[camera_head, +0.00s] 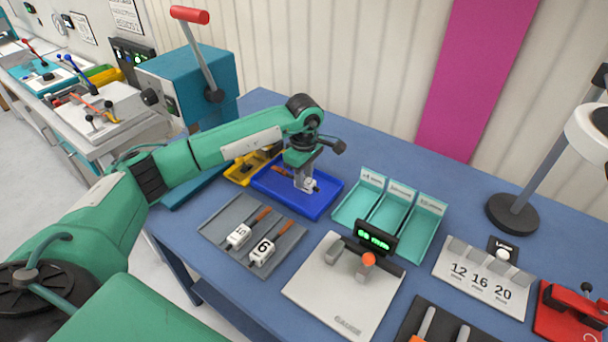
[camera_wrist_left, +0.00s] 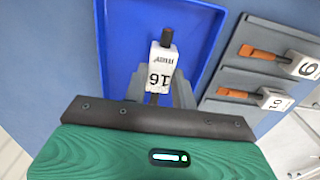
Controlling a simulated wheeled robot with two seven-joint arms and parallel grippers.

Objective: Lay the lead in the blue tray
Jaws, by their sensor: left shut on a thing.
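My left gripper (camera_head: 304,182) is over the blue tray (camera_head: 325,205). It is shut on a tool with a white block marked 16 (camera_wrist_left: 160,68) and a dark tip. The wrist view shows the block at the fingers, above the blue tray's floor (camera_wrist_left: 122,40). A brown handle (camera_head: 281,171) shows left of the fingers in the head view and seems to belong to this tool. Whether the tool touches the tray floor I cannot tell. I see no cable-like lead. My right gripper is out of view.
A grey rack (camera_head: 213,227) holds two orange-handled tools with white blocks. Teal bins (camera_head: 350,207), a display stand (camera_head: 340,297) and a lamp base (camera_head: 512,215) stand to the right.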

